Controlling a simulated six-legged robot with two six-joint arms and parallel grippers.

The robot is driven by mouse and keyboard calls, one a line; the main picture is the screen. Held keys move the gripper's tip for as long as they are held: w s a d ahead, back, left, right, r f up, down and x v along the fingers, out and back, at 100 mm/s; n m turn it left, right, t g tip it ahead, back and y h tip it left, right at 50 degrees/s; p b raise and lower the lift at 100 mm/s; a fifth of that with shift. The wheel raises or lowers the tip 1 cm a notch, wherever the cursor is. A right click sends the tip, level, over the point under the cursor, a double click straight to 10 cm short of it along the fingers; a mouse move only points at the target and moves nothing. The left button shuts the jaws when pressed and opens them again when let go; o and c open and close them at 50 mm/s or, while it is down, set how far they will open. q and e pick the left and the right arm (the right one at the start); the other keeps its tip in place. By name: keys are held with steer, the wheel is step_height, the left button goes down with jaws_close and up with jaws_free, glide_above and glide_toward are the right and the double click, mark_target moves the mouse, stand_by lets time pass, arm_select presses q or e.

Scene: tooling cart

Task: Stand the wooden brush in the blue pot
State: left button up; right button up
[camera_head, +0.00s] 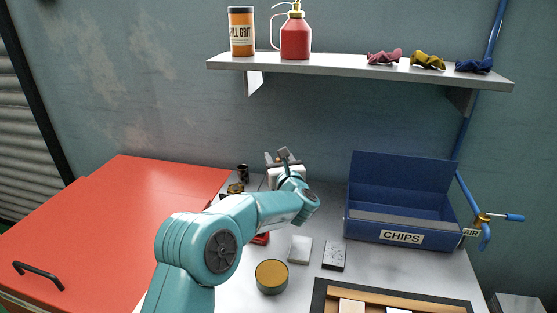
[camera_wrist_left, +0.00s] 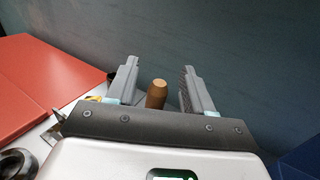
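My left gripper (camera_head: 276,158) is over the back of the grey worktop, beyond my teal arm. In the left wrist view its two fingers (camera_wrist_left: 160,65) are apart. A rounded wooden end (camera_wrist_left: 156,93), which looks like the brush handle, shows between them with a gap on each side. Its lower part is hidden behind the gripper body, and the brush does not show clearly in the head view. I cannot make out a pot that is clearly blue; a small dark cup (camera_head: 243,173) stands at the back left of the gripper. My right gripper is not in view.
A blue CHIPS box (camera_head: 402,238) stands right, its lid up. A round tin (camera_head: 271,277) with a tan top, a white block (camera_head: 300,249) and a grey block (camera_head: 334,255) are in front. A red panel (camera_head: 120,230) is left; a shelf (camera_head: 340,68) hangs above.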

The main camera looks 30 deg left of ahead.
arm_select(q)
steer(key=shift+s+d, duration=0.1)
steer(key=shift+s, duration=0.05)
steer(key=shift+s+d+f, duration=0.1)
steer(key=shift+s+d, duration=0.1)
steer(key=shift+d, duration=0.05)
steer(key=b+v, duration=0.4)
steer(key=v, duration=1.1)
steer(key=shift+s, duration=0.2)
steer(key=shift+d, duration=0.15)
